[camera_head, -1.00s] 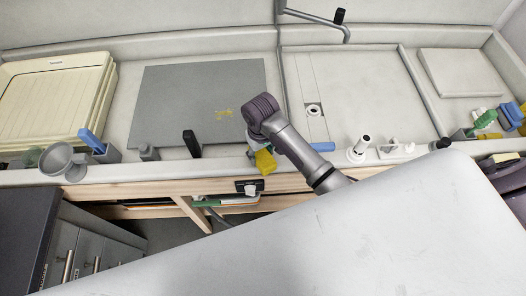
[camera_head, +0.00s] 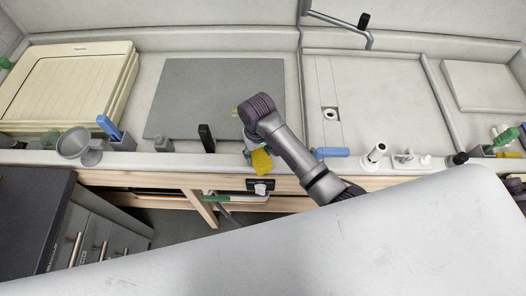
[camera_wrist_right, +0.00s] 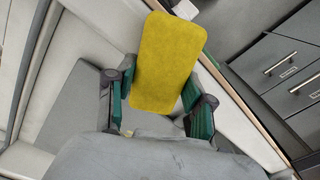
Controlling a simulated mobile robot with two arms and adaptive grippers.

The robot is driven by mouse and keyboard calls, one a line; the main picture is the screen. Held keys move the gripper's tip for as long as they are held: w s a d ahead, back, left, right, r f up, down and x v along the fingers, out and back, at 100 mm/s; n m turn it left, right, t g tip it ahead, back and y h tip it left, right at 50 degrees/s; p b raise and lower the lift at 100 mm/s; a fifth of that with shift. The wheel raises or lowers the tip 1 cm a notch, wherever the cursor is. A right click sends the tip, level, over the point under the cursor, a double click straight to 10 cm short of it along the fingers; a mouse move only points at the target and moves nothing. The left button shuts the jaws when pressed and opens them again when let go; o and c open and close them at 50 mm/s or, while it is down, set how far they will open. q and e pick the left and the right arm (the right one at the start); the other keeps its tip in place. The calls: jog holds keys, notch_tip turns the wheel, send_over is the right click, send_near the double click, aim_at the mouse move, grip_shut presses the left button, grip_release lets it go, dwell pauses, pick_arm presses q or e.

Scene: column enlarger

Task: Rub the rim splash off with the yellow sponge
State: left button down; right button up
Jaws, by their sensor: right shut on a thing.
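The yellow sponge (camera_head: 262,161) is in my right gripper, near the front edge of the counter. It also shows large in the right wrist view (camera_wrist_right: 165,62), between the two green-padded fingers of my right gripper (camera_wrist_right: 158,100). The gripper is shut on it. In the head view my right wrist hides most of the fingers. I cannot tell whether the sponge touches the counter. My left gripper is not in view.
A grey funnel-like cup (camera_head: 75,143), a blue-handled item (camera_head: 108,127) and a black upright handle (camera_head: 206,138) stand left of the gripper along the front edge. A blue bar (camera_head: 331,152) and a white fitting (camera_head: 375,154) lie right. Cream trays (camera_head: 65,85) fill the back left.

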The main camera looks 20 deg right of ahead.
jog(key=shift+w+a, duration=0.2)
jog(key=shift+a, duration=0.4)
jog(key=shift+w+a, duration=0.15)
jog(key=shift+a, duration=0.45)
jog(key=shift+r, duration=3.55)
